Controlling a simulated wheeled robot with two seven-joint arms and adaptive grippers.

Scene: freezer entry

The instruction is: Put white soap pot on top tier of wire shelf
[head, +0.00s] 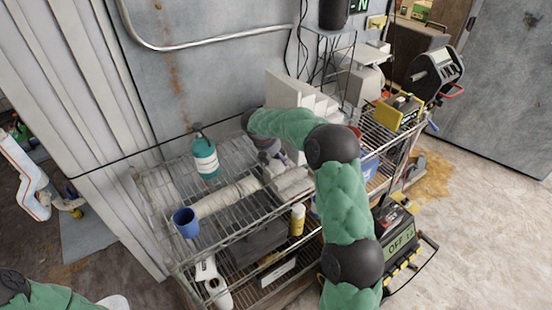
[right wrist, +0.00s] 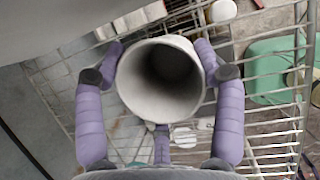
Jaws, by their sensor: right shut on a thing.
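The wire shelf (head: 228,168) stands against the grey wall, with a top tier and lower tiers below. My right arm reaches over its top tier. My right gripper (head: 268,152) is above the back middle part of that tier, pointing down. In the right wrist view, its purple fingers (right wrist: 160,52) are shut around the white soap pot (right wrist: 161,80), whose round open mouth faces the camera. Wire bars show beneath the pot; whether it touches them I cannot tell. In the head view I cannot make out the pot clearly. My left gripper is not in view.
A teal bottle (head: 205,158), a pale roll (head: 228,197) and a blue cup (head: 186,222) are on the top tier. White stepped blocks (head: 296,95) stand behind my gripper. A yellow and white can (head: 298,219) stands near the front. Bare wire shows around the bottle.

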